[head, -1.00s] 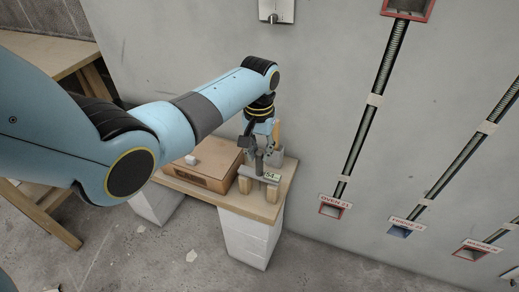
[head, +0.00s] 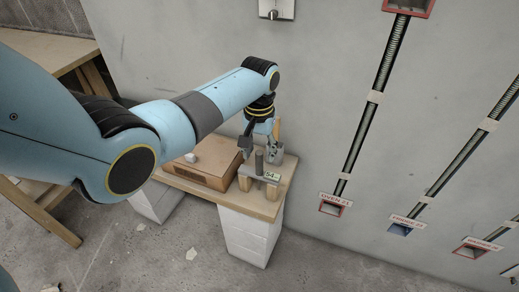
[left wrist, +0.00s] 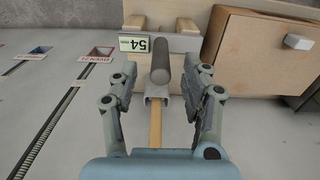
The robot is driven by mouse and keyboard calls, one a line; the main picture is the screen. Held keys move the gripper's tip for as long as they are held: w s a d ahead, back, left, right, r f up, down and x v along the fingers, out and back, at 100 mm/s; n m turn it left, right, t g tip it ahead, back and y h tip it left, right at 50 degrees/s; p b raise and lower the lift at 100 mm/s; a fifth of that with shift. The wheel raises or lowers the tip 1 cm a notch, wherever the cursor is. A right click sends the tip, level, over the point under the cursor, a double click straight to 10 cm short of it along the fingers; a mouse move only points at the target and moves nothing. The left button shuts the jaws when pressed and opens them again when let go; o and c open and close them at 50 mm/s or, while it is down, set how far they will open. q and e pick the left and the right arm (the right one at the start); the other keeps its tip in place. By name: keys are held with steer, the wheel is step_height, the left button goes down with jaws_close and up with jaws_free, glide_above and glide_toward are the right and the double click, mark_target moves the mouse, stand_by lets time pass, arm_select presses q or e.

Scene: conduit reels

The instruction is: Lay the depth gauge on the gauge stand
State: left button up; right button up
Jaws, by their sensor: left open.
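The depth gauge has a dark round grip (head: 259,162), a grey cross bar and a small display reading 54 (head: 271,176). It lies with its bar across the two wooden posts of the gauge stand (head: 244,183), its grip pointing up. In the left wrist view the grip (left wrist: 160,62) lies between my fingers, and the bar (left wrist: 178,43) spans the posts (left wrist: 187,25). My left gripper (head: 258,149) is open just above the gauge, its fingers apart from the grip on both sides. My right gripper is not in view.
The stand is on a small wooden bench top (head: 248,205) on pale blocks, against the grey wall. A wooden box (head: 207,168) stands left of it. A metal holder with an upright wooden stick (head: 277,128) is close behind the gauge. Wall conduits run at right.

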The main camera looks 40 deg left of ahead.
arm_select(q)
step_height(320, 180, up, 12)
steer(key=s+f+m, duration=0.1)
steer(key=s+f, duration=1.9)
steer(key=s, duration=0.3)
steer(key=s+f+m+b, duration=0.1)
steer(key=s+f+m, duration=0.1)
steer(key=s+f, duration=1.8)
steer(key=shift+s+a+f+t+y, duration=0.15)
steer(key=shift+s+f+t+y, duration=0.25)
steer(key=shift+s, duration=1.7)
